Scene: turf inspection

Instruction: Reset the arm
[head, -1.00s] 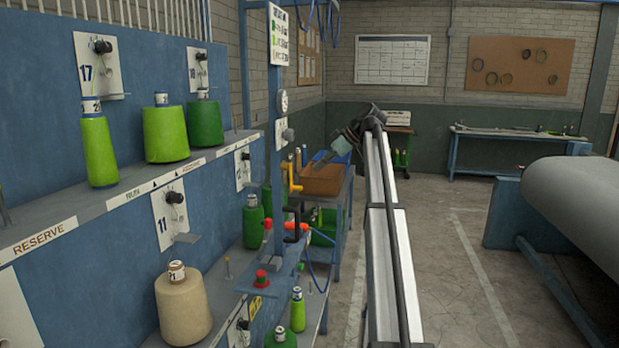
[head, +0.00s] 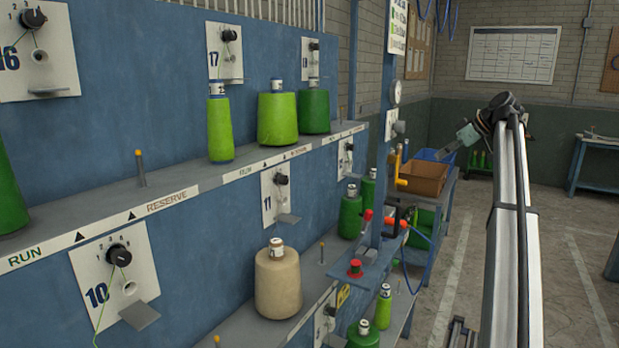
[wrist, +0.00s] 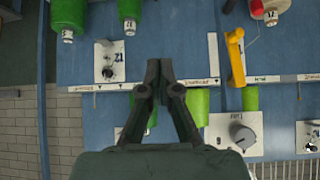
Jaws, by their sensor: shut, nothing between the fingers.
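My gripper (wrist: 160,70) shows in the wrist view with its two dark fingers together at the tips and nothing between them. That view looks upside down at the blue rack, with cones and a grey shelf edge beyond the fingers. In the head view my arm reaches away on the right side, and my gripper (head: 448,152) is small at its far end, left of the arm's top joint.
A blue rack (head: 110,100) with yarn cones fills the left. A beige cone (head: 278,281) stands on the lower shelf, and a light green cone (head: 277,118) on the upper one. A brown box (head: 423,178) sits on a blue stand. Open floor (head: 570,280) lies right.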

